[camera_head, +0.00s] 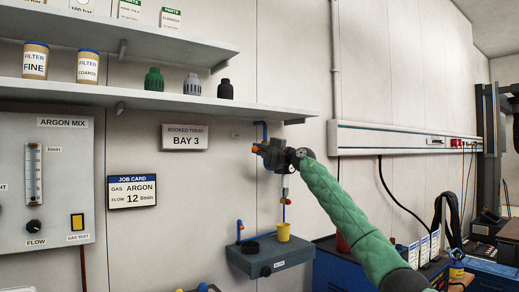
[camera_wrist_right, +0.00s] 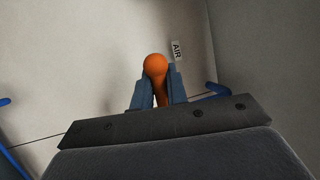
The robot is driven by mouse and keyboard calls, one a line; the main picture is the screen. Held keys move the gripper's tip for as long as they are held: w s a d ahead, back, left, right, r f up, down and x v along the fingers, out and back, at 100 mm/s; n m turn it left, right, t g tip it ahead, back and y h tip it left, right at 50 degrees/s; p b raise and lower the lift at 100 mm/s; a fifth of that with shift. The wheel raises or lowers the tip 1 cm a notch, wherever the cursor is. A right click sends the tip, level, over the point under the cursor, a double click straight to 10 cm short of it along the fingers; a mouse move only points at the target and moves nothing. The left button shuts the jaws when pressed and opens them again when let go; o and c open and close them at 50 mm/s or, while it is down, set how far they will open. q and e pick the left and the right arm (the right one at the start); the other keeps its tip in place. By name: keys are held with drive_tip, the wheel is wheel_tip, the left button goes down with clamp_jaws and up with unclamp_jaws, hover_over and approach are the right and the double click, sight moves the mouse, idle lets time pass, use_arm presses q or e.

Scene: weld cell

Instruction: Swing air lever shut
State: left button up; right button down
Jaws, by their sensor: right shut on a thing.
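The air lever is orange with a round knob end. In the right wrist view the orange air lever (camera_wrist_right: 155,68) stands between the two fingers of my right gripper (camera_wrist_right: 157,88), which is shut on it. A white tag reading AIR (camera_wrist_right: 177,50) is just behind it on the wall. In the head view my right gripper (camera_head: 262,149) is at the wall beside the blue air pipe (camera_head: 266,128), with a bit of orange showing at its tip. The gripper hides most of the lever and its valve there. My left gripper is not in view.
A shelf (camera_head: 180,100) with several canisters and caps runs along the wall at upper left. A BAY 3 sign (camera_head: 185,142) hangs left of the gripper. A white rail (camera_head: 385,138) is at right.

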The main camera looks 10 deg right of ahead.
drive_tip(key=shift+a+f+n, duration=0.2)
drive_tip(key=shift+f+n, duration=0.2)
drive_tip(key=shift+f, duration=0.1)
